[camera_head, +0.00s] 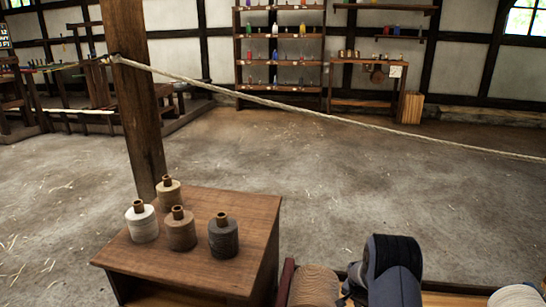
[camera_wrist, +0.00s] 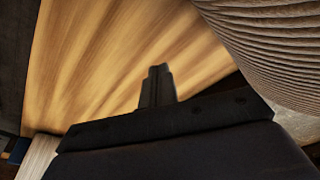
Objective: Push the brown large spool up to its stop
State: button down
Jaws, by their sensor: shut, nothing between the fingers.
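The brown large spool (camera_head: 315,287) shows at the bottom edge of the head view, cut off by the frame, just left of my dark arm. In the wrist view a ribbed, wound spool surface (camera_wrist: 275,45), which looks like the same spool, fills the upper right. My gripper (camera_wrist: 157,72) is shut and empty over a pale wooden surface (camera_wrist: 95,70), with a gap in the picture between fingertips and spool. I cannot tell whether any part of the gripper touches it. A dark reddish board (camera_head: 286,281) stands left of the spool; I cannot tell whether it is the stop.
A pale spool (camera_head: 515,296) lies at the lower right. A small wooden table (camera_head: 185,275) at left carries several smaller spools. A post (camera_head: 135,110) stands behind it, with a rope (camera_head: 300,108) stretched rightward. The floor beyond is open, with shelves (camera_head: 281,60) at the back wall.

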jog(key=w+d+p+v, duration=0.1)
jog(key=w+p+v, duration=0.1)
jog(key=p+v, duration=0.4)
jog(key=d+v, duration=0.1)
jog(key=v, duration=0.5)
jog(key=shift+d+r, duration=0.15)
jog(key=shift+d, duration=0.05)
dwell(1.0)
jog(key=s+a+b+x, duration=0.1)
jog(key=b+x, duration=0.4)
jog(key=x, duration=0.6)
jog(key=shift+s+a+f+b, duration=0.35)
jog(key=shift+s+f, duration=0.05)
jog(key=shift+s, duration=0.05)
jog(key=shift+r, duration=0.15)
